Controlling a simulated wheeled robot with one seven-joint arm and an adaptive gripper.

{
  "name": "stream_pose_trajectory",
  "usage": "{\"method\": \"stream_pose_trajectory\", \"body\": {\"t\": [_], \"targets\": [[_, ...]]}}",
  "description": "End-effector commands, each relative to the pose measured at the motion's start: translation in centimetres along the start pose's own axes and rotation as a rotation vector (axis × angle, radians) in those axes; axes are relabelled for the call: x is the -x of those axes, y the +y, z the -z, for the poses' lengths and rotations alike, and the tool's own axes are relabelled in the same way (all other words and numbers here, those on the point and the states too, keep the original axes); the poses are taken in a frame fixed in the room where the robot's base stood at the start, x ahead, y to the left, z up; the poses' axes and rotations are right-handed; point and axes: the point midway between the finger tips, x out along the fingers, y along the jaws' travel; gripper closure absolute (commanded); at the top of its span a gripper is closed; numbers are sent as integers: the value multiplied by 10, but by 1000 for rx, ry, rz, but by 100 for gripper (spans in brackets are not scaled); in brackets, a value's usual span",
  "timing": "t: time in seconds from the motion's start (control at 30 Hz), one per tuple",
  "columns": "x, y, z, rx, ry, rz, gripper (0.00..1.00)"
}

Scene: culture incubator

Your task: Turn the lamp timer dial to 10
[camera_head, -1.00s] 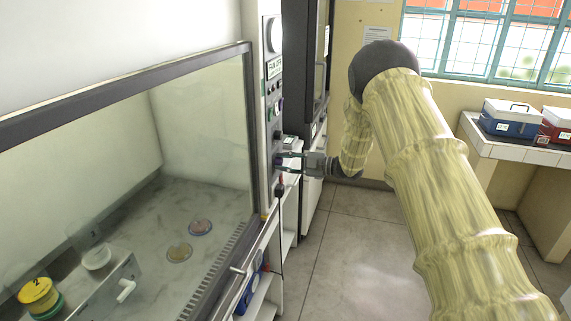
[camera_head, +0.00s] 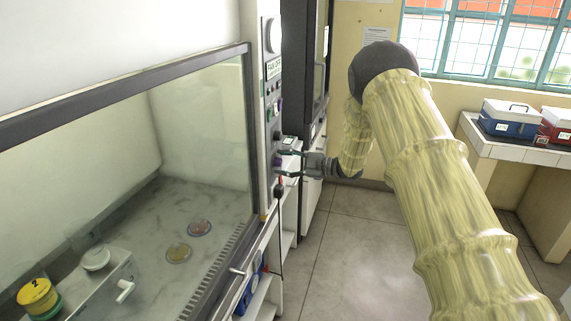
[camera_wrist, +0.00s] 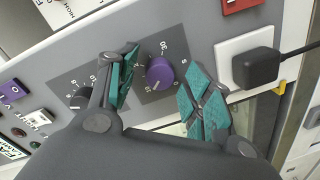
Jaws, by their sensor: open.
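A round purple dial (camera_wrist: 160,72) with a printed number scale sits on a dark square plate on the grey control panel in the wrist view. My gripper (camera_wrist: 165,90) is open, with one teal-padded finger on each side of this dial. I see a gap on the right side; contact on the left is hard to tell. A black dial (camera_wrist: 80,98) with its own scale is beyond the left finger, partly covered by it. I cannot read which dial is the lamp timer. In the head view my gripper (camera_head: 286,163) is at the panel's lower part.
A black plug (camera_wrist: 256,68) with a cable sits in a white socket right of the purple dial. A red switch (camera_wrist: 238,4) is above. The glass-fronted cabinet (camera_head: 249,120) stands left of the panel. Open floor (camera_head: 360,235) lies to the right.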

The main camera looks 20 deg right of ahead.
Motion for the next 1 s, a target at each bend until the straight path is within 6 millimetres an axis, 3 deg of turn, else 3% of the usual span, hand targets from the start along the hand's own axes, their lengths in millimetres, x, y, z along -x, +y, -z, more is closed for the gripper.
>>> {"method": "stream_pose_trajectory", "body": {"t": [0.27,0.7,1.0], "targets": [[14,1,0,0,-2,-1,50],[91,0,-1,-1,-1,-2,50],[119,0,-1,-1,0,-1,50]]}}
